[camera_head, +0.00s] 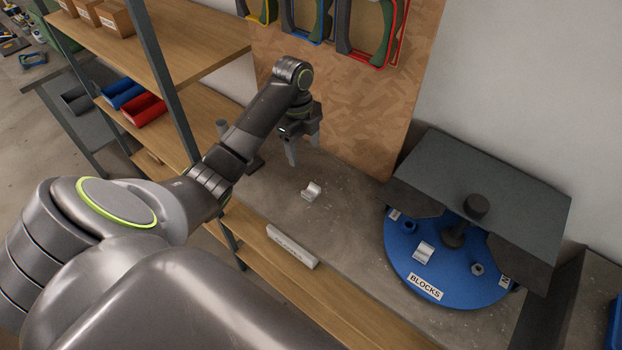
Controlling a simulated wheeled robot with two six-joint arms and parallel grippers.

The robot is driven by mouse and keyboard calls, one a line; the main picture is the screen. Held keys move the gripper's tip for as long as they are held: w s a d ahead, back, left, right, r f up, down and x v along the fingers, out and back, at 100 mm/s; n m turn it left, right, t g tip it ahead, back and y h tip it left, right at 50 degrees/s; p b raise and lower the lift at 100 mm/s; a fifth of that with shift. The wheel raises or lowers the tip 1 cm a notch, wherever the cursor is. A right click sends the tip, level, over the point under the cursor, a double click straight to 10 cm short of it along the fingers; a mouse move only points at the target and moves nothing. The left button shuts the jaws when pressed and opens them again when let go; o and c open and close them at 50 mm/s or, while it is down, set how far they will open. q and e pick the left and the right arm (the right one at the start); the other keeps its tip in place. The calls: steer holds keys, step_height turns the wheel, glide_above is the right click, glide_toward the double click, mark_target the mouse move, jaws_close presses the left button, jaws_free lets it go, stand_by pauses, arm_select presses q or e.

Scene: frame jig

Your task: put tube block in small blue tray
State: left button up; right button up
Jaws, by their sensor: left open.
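A small silver block (312,191) with a curved top lies on the grey bench, apart from my gripper; it may be the tube block. Another silver block (424,251) and a smaller nut-like piece (478,269) sit on the round blue turntable marked BLOCKS (425,288). I cannot tell for sure which piece is the tube block. My left gripper (304,155) is open and empty, pointing down above the bench, behind the loose block. A blue bin (124,96) stands on the shelf at left; I cannot tell if it is the small blue tray. My right gripper is out of view.
A red bin (143,109) stands beside the blue one. A dark cover (485,195) overhangs the turntable's back. A pale labelled bar (291,247) lies at the bench's front edge. A blue object (615,335) is cut off at right. Tools hang on the board behind.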

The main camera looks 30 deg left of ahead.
arm_select(q)
steer(key=b, duration=0.7)
glide_above(312, 192)
steer(key=a, duration=0.1)
step_height(312, 192, down, 9)
steer(key=shift+a+f, duration=0.15)
steer(key=shift+f, duration=0.05)
steer(key=shift+s+f+p, duration=0.15)
steer(key=shift+f+p, duration=0.25)
steer(key=shift+f, duration=0.05)
steer(key=f, duration=0.1)
steer(key=d+f+p, duration=0.1)
steer(key=f, duration=0.1)
steer(key=shift+f, duration=0.55)
steer(key=c, duration=1.2)
steer(key=shift+a+r, duration=0.1)
